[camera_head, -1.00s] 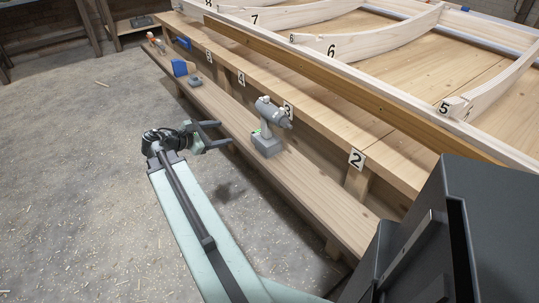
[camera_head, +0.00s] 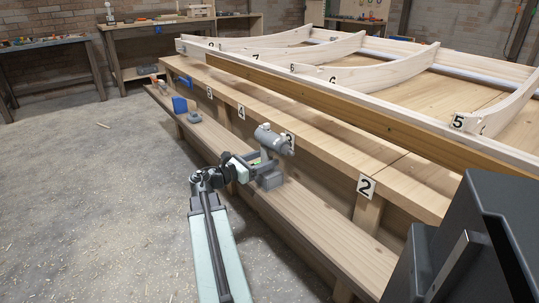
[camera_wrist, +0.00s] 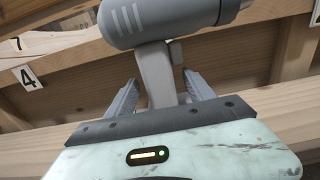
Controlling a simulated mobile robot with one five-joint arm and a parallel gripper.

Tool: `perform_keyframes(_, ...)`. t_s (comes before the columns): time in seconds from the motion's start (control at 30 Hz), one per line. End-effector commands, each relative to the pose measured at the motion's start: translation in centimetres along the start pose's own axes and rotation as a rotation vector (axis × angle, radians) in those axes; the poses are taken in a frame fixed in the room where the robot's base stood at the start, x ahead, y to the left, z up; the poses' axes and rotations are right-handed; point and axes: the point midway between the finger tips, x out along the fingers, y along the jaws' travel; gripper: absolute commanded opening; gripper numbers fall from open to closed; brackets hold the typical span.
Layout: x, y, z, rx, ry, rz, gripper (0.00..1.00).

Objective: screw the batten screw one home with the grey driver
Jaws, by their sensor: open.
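The grey driver (camera_head: 271,140) stands upright on the lower shelf plank, its nose pointing right. In the wrist view its body (camera_wrist: 165,18) spans the top, and its handle (camera_wrist: 158,75) comes down between my two fingers. My gripper (camera_head: 252,163) is open around the handle in the wrist view (camera_wrist: 160,95). A gap shows on the left side of the handle; the right finger is close to it, and I cannot tell whether it touches. The batten (camera_head: 370,112) is a long brown strip along the near edge of the frame. I cannot make out any screw.
The lower shelf (camera_head: 290,225) runs along the bench, with number plates such as the 2 plate (camera_head: 366,187) above it. A blue box (camera_head: 180,104) and small tools stand further along. Pale curved ribs (camera_head: 340,60) rise on the bench.

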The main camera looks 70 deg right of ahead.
Motion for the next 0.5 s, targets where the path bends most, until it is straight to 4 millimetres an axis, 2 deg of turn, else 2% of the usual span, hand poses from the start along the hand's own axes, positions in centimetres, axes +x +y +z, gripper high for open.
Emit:
perform_keyframes(0.1,2.3,0.0,0.2,0.0,0.0,-0.004,0.62)
perform_keyframes(0.2,3.7,0.0,0.1,0.001,0.0,-0.002,0.62)
perform_keyframes(0.4,4.0,-0.1,0.1,0.001,0.001,-0.001,0.62)
perform_keyframes(0.43,4.0,-0.1,0.1,0.001,0.001,-0.001,0.59)
perform_keyframes(0.5,4.0,-0.1,0.1,0.001,0.001,-0.001,0.4)
